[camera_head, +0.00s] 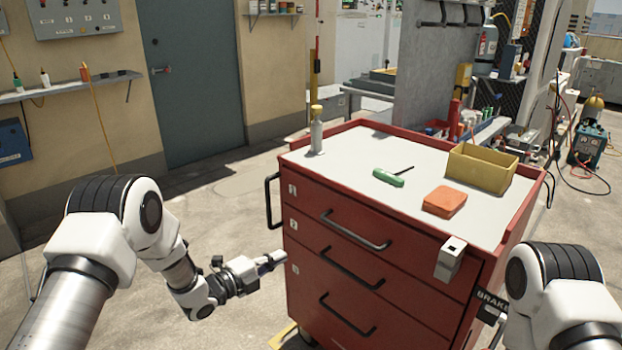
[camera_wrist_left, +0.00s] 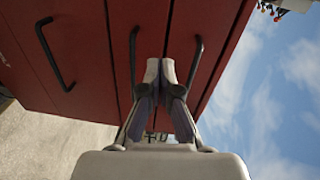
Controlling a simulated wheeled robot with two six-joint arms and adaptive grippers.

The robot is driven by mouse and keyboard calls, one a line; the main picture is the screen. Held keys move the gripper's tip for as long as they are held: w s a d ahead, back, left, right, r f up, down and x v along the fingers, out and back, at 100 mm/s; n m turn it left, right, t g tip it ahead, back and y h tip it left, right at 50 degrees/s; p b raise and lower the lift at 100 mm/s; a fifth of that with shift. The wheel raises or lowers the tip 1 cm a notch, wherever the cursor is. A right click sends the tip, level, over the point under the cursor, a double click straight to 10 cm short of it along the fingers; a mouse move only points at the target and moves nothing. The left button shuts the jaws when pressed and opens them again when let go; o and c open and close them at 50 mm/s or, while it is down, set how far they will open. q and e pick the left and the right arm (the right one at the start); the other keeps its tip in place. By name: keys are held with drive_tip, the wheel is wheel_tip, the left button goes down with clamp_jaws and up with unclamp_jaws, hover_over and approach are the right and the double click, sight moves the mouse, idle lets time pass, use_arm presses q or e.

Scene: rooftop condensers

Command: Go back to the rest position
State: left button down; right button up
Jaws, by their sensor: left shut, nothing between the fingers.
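My left gripper (camera_head: 272,260) is shut and empty, in front of the left part of the red tool cabinet's (camera_head: 350,236) drawer face. In the left wrist view the closed fingertips (camera_wrist_left: 160,68) point toward the cabinet's red drawer fronts (camera_wrist_left: 85,20) and black handles; I cannot tell whether they touch. My right arm (camera_head: 560,290) shows at the lower right in the head view; its gripper is not visible.
On the cabinet's white top are a grey-and-yellow bottle (camera_head: 316,135), a green screwdriver (camera_head: 390,178), an orange block (camera_head: 444,201) and a yellow bin (camera_head: 481,168). Open floor (camera_head: 225,225) lies left of the cabinet.

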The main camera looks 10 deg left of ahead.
use_arm(q)
drive_tip(key=s+f+n+g+y, duration=0.25)
drive_tip(key=s+f+n, duration=0.25)
drive_tip(key=s+f, duration=0.65)
drive_tip(key=s+a+f+n+g+y, duration=0.3)
drive_tip(key=s+f+n, duration=0.3)
drive_tip(key=s, duration=0.5)
drive_tip(key=s+a+f+n+g+y, duration=0.35)
drive_tip(key=s+f+n, duration=0.25)
drive_tip(key=s, duration=0.5)
drive_tip(key=s+a+n+g+y, duration=0.2)
drive_tip(key=s+a+n+g, duration=0.15)
drive_tip(key=s+n, duration=0.55)
wheel_tip(320, 180, up, 18)
drive_tip(key=s+d+p, duration=0.1)
drive_tip(key=p, duration=1.6)
drive_tip(key=shift+f+m+g, duration=0.25)
drive_tip(key=shift+m+g, duration=0.05)
drive_tip(key=shift+g, duration=0.05)
